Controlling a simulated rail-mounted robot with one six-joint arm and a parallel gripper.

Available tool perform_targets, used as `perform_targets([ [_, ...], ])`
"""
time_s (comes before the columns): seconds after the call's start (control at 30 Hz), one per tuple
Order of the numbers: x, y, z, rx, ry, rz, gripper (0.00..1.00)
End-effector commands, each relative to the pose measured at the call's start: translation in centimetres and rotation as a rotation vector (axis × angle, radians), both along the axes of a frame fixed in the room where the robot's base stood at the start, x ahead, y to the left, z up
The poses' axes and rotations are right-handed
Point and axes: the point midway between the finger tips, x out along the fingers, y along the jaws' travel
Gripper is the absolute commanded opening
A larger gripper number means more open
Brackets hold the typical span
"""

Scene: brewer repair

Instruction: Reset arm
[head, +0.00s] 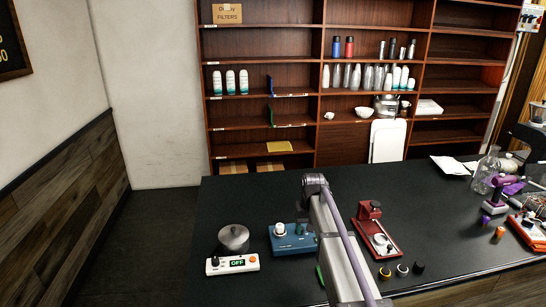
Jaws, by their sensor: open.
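My arm (338,245) rises from the bottom edge of the head view, over the dark counter (440,195). Its grey link, with a purple-grey strip along it, leads up to a rounded joint (315,182) near the counter's back edge. My gripper is not visible; no fingers show, and the arm may hide them. A blue device (292,240) with a white round part stands just left of the arm, partly covered by it. A red device (377,232) stands just right of the arm.
A grey round pot (233,239) stands behind a white box reading OFF (232,264) at the counter's left. Several small knobs (402,270) lie at the front right. A glass flask (487,170) and purple tools (496,195) crowd the right end. The counter's back middle is clear.

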Motion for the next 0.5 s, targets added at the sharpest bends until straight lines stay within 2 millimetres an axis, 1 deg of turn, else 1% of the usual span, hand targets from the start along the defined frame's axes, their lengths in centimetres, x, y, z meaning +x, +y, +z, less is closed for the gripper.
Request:
perform_targets([
  [0.03,-6.9,0.1,-1.1,-0.005,0.000,0.003,0.60],
  [0.07,-9.9,0.2,-1.4,-0.008,0.000,0.004,0.60],
  [0.1,-13.8,0.2,-1.9,-0.012,0.000,0.006,0.60],
  [0.17,-19.0,0.3,-2.6,-0.018,0.000,0.009,0.60],
  [0.2,-22.0,0.3,-3.0,-0.021,0.000,0.011,0.60],
  [0.23,-23.9,0.3,-3.3,-0.023,0.000,0.012,0.60],
  [0.3,-27.2,0.4,-3.8,-0.026,0.000,0.014,0.60],
  [0.37,-28.8,0.4,-4.2,-0.027,0.000,0.016,0.60],
  [0.4,-29.4,0.5,-4.4,-0.026,0.000,0.017,0.60],
  [0.43,-29.4,0.5,-4.6,-0.026,0.000,0.017,0.60],
  [0.5,-28.9,0.5,-4.5,-0.026,0.000,0.018,0.60],
])
